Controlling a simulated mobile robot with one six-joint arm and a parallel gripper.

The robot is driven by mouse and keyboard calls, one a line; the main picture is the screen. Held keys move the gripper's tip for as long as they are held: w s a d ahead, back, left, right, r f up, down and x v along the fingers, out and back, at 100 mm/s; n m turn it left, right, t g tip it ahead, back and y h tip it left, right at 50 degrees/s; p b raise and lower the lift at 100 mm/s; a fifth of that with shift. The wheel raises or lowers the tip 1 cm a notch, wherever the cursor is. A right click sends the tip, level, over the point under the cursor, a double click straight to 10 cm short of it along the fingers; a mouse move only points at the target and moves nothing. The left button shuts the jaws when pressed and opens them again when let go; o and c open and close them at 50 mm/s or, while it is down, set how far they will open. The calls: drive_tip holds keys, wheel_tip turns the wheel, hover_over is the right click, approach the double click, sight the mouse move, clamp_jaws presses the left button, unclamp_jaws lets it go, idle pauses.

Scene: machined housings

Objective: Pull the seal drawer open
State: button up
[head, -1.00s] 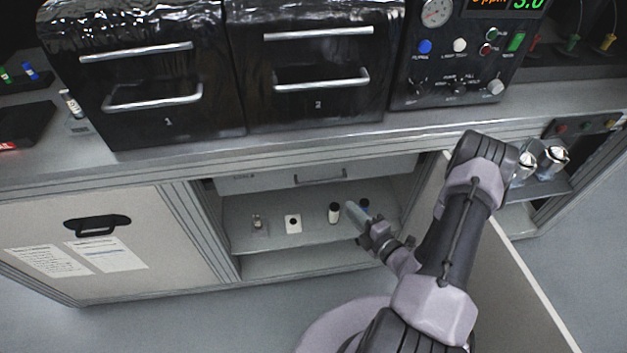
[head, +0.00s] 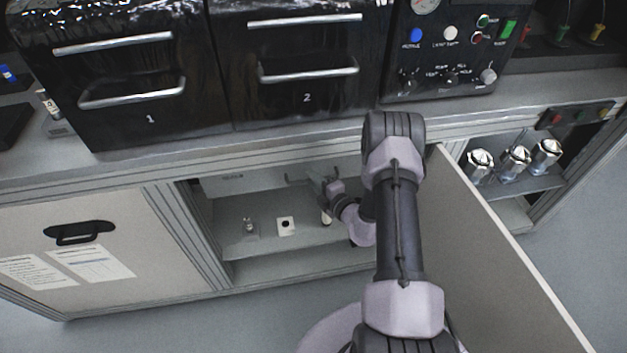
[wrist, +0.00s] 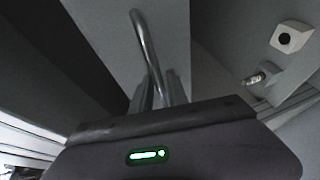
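The drawer (head: 240,184) is a pale grey front under the counter, above the open shelf, and looks pushed in. A small dark label is on it. Its thin metal bar handle (head: 292,181) shows just left of my gripper (head: 322,184). In the wrist view the handle (wrist: 145,45) runs down to the fingers (wrist: 170,90) of my gripper, overlapping them in the picture. The housing hides most of the fingers, so I cannot tell whether they are closed on the bar.
The shelf below holds a small metal part (head: 249,227), a white block with a dark hole (head: 286,226) and a partly hidden vial (head: 326,218). An open cabinet door (head: 480,235) stands right of my arm. The counter edge (head: 250,153) overhangs the drawer.

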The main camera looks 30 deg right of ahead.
clamp_jaws()
idle(1.3)
